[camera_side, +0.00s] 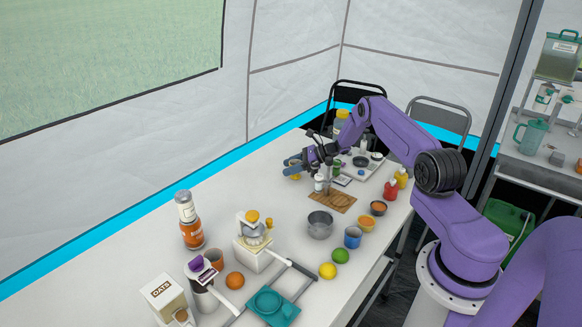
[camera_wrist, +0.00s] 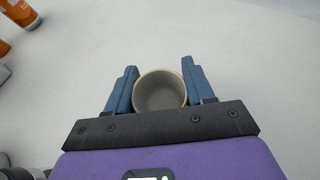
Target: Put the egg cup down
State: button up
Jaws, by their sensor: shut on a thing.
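The egg cup (camera_wrist: 160,92) is a small round cup with a cream rim and a grey-beige inside, seen from above in the wrist view. My gripper (camera_wrist: 160,80) is shut on it, with one blue finger on each side of its wall. In the side view my gripper (camera_side: 291,167) is over the far left part of the white table (camera_side: 150,248). A bit of yellow, apparently the cup's outside, shows at the fingers there. I cannot tell whether the cup's base touches the table. The cup looks empty.
The table left of my gripper is clear.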

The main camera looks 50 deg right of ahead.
jog(key=o, duration=1.1)
jog(key=shift+f, duration=0.1)
